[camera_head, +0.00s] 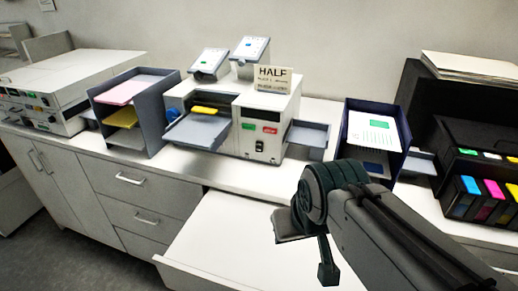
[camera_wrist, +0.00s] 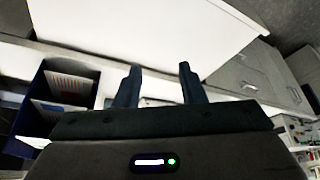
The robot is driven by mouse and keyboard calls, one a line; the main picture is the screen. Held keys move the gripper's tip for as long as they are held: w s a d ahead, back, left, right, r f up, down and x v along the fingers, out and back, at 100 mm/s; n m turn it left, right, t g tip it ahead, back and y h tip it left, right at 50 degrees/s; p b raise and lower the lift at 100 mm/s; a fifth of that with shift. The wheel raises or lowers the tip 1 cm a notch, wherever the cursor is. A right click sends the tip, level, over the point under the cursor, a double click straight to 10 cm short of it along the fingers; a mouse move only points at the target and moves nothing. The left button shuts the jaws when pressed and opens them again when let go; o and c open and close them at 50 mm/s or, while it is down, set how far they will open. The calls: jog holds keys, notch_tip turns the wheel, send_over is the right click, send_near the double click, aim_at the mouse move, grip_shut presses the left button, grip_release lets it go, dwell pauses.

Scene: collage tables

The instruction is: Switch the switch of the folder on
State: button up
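The folder (camera_head: 266,101) is a white and grey machine in the middle of the counter, with a "HALF" sign on top. Its front panel has a green button, a red button and, below them, a small black switch (camera_head: 259,146); the switch's position is too small to tell. My gripper (camera_head: 302,256) is in front of the counter, right of and nearer than the folder, apart from it. In the wrist view my gripper (camera_wrist: 158,84) has its two fingers spread with nothing between them. The folder's switch is not seen in the wrist view.
A blue tray (camera_head: 347,130) with printed sheets stands right of the folder, and a grey paper rack (camera_head: 153,131) stands left. Black ink boxes (camera_head: 463,203) are at the far right. A white lower surface (camera_head: 225,240) extends in front of the counter.

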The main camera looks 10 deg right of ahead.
jog(key=c, duration=0.5)
jog(key=shift+w+d+f+b, duration=0.1)
jog(key=shift+w+f+b, duration=0.1)
jog(key=shift+w+b, duration=0.1)
grip_shut()
jog(key=w+d+f+n+t+y+b, duration=0.1)
jog(key=w+f+n+t+b, duration=0.2)
jog(key=w+f+n+b, duration=0.2)
jog(key=w+d+f+n+t+y+b, duration=0.1)
jog(key=w+d+f+n+t+b, duration=0.1)
jog(key=w+f+n+t+b, duration=0.2)
jog(key=w+d+f+n+t+y+b, duration=0.1)
jog(key=w+f+n+t+b, duration=0.3)
jog(key=w+n+b, duration=0.5)
jog(key=shift+w+d+f+n+b, duration=0.1)
jog(key=shift+w+f+b, duration=0.25)
jog(key=shift+w+b, duration=1.55)
jog(key=shift+w+d+f+n+b, duration=0.1)
jog(key=shift+w+f+b, duration=0.3)
jog(key=shift+w, duration=2.95)
jog(key=shift+w+d+f+n+b, duration=0.1)
jog(key=shift+w+f+b, duration=0.2)
jog(key=shift+w+b, duration=1.65)
jog(key=shift+w+a+f+n+t+y+p, duration=0.2)
jog(key=shift+w+n+y, duration=0.15)
jog(key=shift+w, duration=0.2)
jog(key=shift+w+a+f+n+t+y+p, duration=0.1)
jog(key=shift+w+n+y+p, duration=0.1)
jog(key=shift+w+n+y, duration=0.25)
